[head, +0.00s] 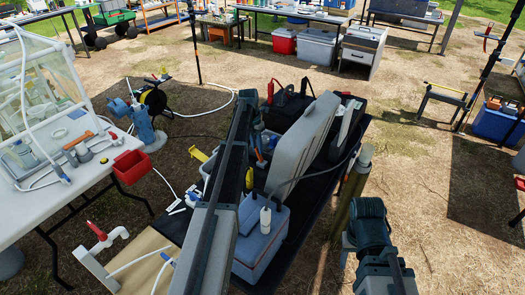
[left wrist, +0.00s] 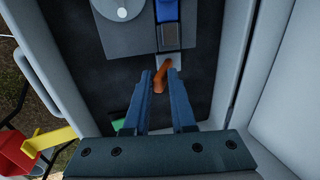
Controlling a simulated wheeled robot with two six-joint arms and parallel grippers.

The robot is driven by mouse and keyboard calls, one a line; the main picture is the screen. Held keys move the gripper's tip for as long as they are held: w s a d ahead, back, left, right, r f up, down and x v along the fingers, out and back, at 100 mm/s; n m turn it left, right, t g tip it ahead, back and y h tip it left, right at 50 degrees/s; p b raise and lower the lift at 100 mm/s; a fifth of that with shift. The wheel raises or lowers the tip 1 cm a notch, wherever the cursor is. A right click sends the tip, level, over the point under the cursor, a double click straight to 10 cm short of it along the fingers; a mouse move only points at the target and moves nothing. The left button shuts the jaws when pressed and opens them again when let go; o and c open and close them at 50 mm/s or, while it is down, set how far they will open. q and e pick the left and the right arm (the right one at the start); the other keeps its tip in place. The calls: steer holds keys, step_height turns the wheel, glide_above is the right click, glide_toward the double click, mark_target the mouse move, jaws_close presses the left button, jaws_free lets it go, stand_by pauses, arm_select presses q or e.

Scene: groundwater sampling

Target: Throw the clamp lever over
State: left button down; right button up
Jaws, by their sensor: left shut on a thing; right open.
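The clamp lever is a small orange handle (left wrist: 166,72) in the left wrist view. Its upper end meets a pale grey bracket (left wrist: 169,60) below a blue part (left wrist: 167,12) on a grey unit. My left gripper (left wrist: 161,80) is shut on the lever, one dark blue finger on each side. In the head view, an orange bit shows beside my left arm over the open grey case (head: 303,145); the left fingers cannot be made out there. My right arm shows at the lower right, but I cannot make out its fingers.
The grey unit with a round white knob (left wrist: 122,10) sits within the case's pale walls (left wrist: 232,50). A blue-and-white cooler (head: 262,240) stands in front of the case. The white table (head: 50,215) and red bin (head: 131,166) are at the left. Open ground lies to the right.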

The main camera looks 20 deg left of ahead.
arm_select(q)
steer(key=shift+w+a+f, duration=0.1)
steer(key=shift+a+f, duration=0.05)
steer(key=shift+a, duration=0.45)
steer(key=a+f+h+b, duration=0.2)
steer(key=b, duration=0.1)
steer(key=shift+w+a+f, duration=0.15)
steer(key=shift+a, duration=0.05)
steer(key=shift+a+h+b, duration=0.1)
steer(key=shift+h+b, duration=0.2)
steer(key=shift+b, duration=0.1)
steer(key=c, duration=1)
jaws_free()
steer(key=shift+o, duration=1)
